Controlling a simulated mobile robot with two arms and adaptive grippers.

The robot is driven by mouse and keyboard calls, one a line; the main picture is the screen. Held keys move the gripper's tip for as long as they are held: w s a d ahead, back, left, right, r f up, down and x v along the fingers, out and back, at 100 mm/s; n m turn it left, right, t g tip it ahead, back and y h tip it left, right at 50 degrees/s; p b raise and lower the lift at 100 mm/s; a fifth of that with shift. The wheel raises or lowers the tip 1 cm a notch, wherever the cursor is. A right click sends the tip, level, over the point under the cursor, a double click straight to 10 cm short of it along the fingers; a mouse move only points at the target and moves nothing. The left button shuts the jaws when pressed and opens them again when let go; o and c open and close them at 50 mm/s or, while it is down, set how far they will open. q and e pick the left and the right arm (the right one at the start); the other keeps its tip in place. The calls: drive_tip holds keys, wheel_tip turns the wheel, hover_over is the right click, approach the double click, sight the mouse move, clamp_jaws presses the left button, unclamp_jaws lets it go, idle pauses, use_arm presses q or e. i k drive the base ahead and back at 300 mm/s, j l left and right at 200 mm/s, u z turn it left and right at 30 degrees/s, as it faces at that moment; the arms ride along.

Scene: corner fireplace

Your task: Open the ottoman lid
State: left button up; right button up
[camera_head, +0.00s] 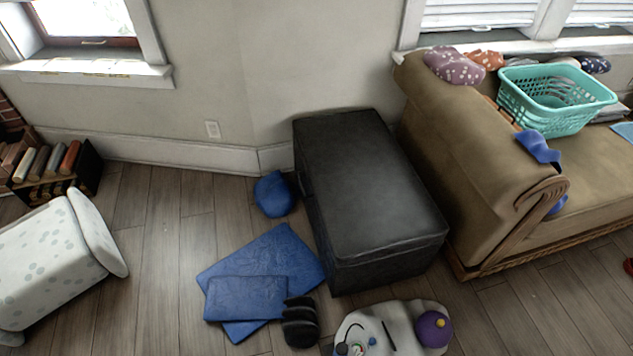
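The ottoman (385,268) is a dark, box-shaped piece with a leathery surface, in the middle of the head view against the back wall. Its lid (365,180) is the flat black top and lies shut, with a seam along the near edge. A small tab or handle shows on its left side, too dark to make out well. Neither of my grippers shows in this view.
A brown sofa (475,150) with a teal basket (555,98) stands close to the ottoman's right. Blue folded cloths (262,265), a blue rounded item (272,194), a black striped item (300,322) and a whitish item (390,325) lie on the floor. A spotted white piece (45,260) is at left.

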sight(371, 203)
drive_tip(key=j+z, duration=0.25)
drive_tip(key=z, duration=0.15)
drive_tip(key=i+j+z, duration=0.2)
drive_tip(key=j+z, duration=1.15)
drive_tip(key=j, duration=0.25)
drive_tip(key=i, duration=0.05)
